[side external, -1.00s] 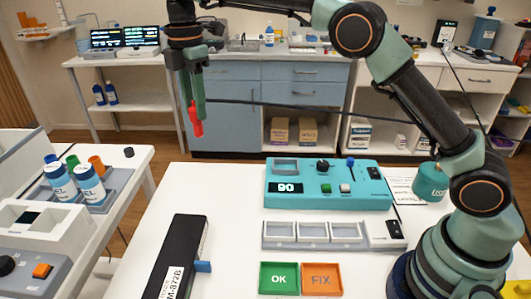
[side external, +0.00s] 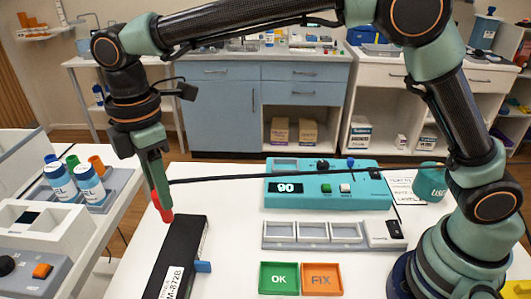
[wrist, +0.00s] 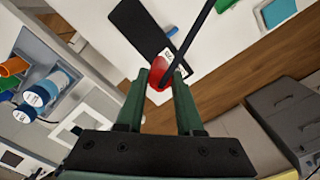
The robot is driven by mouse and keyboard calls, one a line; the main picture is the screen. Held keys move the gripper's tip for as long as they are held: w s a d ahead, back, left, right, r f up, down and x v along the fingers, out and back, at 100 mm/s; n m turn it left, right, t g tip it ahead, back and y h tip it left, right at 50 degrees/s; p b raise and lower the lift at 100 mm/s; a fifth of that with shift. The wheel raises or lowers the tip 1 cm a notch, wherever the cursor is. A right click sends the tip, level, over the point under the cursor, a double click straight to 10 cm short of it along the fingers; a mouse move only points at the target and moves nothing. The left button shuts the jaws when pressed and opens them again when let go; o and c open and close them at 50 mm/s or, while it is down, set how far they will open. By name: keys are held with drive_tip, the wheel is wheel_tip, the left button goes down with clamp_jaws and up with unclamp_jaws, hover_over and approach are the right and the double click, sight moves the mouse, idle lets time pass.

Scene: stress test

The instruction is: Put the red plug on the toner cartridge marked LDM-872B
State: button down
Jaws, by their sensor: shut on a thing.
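The red plug (side external: 164,207) is held at the tip of my gripper (side external: 158,190), and it also shows in the wrist view (wrist: 157,78) between the two green fingers (wrist: 157,95). My gripper is shut on it and points down. The black toner cartridge (side external: 186,246) lies on the white table in the side view, with a white label reading part of "M-872B" and a blue tab on its right side. The plug is near the cartridge's far end; whether they touch cannot be told.
A teal device reading 90 (side external: 328,188), a grey tray with compartments (side external: 325,247), and green OK (side external: 279,278) and orange FIX (side external: 322,279) trays are to the right. A side table at left holds blue-and-white bottles (side external: 90,183). A dark cable crosses near my gripper.

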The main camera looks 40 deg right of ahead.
wheel_tip(320, 180, down, 12)
drive_tip(key=shift+r, duration=0.1)
idle(0.4)
drive_tip(key=c, duration=0.6)
unclamp_jaws()
drive_tip(key=shift+o, duration=0.2)
